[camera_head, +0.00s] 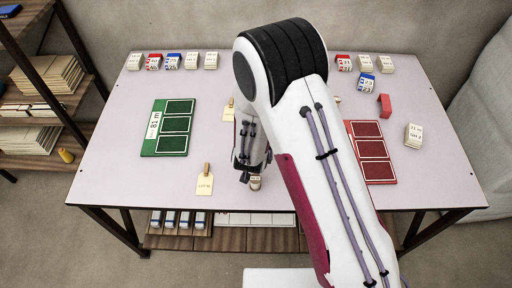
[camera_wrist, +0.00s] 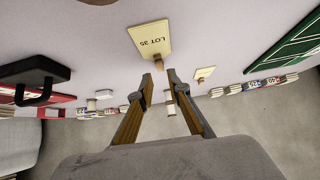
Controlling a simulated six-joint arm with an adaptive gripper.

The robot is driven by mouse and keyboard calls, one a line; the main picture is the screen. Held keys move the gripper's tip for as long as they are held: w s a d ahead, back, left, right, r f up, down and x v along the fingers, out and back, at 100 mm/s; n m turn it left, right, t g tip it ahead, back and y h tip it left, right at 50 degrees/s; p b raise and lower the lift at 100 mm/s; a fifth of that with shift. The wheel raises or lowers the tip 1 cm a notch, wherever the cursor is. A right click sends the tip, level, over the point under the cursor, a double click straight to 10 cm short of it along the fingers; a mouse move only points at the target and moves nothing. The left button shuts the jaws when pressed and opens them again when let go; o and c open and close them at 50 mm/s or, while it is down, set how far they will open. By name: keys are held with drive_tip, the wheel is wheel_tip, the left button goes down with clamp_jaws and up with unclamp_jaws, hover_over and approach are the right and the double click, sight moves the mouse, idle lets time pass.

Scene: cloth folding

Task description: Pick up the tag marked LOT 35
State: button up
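The tag marked LOT 35 (camera_wrist: 150,38) lies on the table in the wrist view, cream, with a small wooden peg at its end. My gripper (camera_wrist: 159,77) is open, its fingertips apart and close to that peg; I cannot tell if they touch it. In the head view my gripper (camera_head: 248,178) is low over the front middle of the table. A small cream piece with print (camera_head: 255,183) shows just below it, mostly hidden, probably the same tag. Another pegged tag (camera_head: 204,184) lies to the left, its print too small to read surely.
A further tag (camera_head: 229,111) lies beside the green board (camera_head: 146,146). A red board (camera_head: 388,180) is on the right, partly behind my arm. A black handled object (camera_wrist: 35,72) is left in the wrist view. Labelled blocks (camera_head: 173,61) line the back edge.

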drive_tip(key=shift+f, duration=0.15)
drive_tip(key=shift+x, duration=2.5)
drive_tip(key=shift+w, duration=0.1)
clamp_jaws()
